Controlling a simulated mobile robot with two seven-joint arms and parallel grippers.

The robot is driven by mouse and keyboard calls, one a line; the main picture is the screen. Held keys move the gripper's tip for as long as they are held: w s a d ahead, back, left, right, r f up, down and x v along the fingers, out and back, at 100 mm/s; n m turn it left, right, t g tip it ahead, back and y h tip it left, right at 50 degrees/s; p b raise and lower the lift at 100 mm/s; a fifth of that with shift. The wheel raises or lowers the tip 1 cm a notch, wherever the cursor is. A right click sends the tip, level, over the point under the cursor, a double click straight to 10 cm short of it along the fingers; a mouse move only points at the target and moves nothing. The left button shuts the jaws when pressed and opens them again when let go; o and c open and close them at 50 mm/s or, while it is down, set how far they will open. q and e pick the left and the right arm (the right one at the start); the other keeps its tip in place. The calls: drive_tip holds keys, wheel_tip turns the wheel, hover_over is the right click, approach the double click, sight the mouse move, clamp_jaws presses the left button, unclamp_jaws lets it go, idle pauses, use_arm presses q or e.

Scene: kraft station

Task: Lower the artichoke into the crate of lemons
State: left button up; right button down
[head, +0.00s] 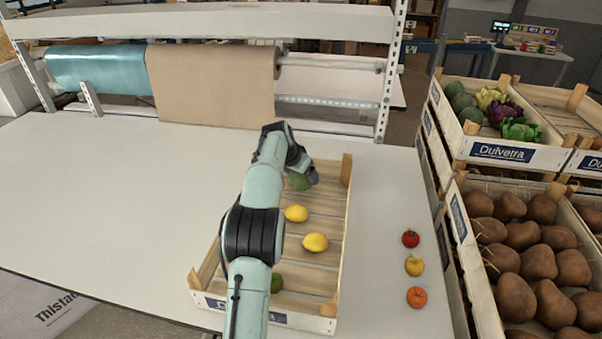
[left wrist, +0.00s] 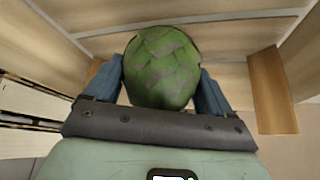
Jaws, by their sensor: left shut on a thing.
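The green artichoke (head: 298,183) is between the fingers of my left gripper (head: 304,174), at the far end of the wooden crate (head: 341,225) on the table. In the left wrist view, the artichoke (left wrist: 162,62) sits between the two blue-grey fingers of the left gripper (left wrist: 162,85), which is shut on it. Crate slats and a corner post show around it. I cannot tell whether it touches the crate floor. Two lemons lie in the crate, one nearer the artichoke (head: 296,213) and one nearer me (head: 315,242). My right gripper is not in view.
A tomato (head: 410,239), a yellow fruit (head: 414,265) and an orange fruit (head: 417,297) lie right of the crate. Stacked produce crates (head: 470,240) stand farther right. The table's left side is clear.

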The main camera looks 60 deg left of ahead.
use_arm(q)
drive_tip(key=shift+f+b, duration=0.75)
drive_tip(key=shift+f, duration=0.45)
idle(0.4)
drive_tip(key=o, duration=1.1)
drive_tip(key=shift+c, duration=0.2)
drive_tip(key=v, duration=1.3)
drive_tip(key=shift+r+p, duration=0.15)
drive_tip(key=shift+p, duration=0.2)
drive_tip(key=shift+s, duration=0.2)
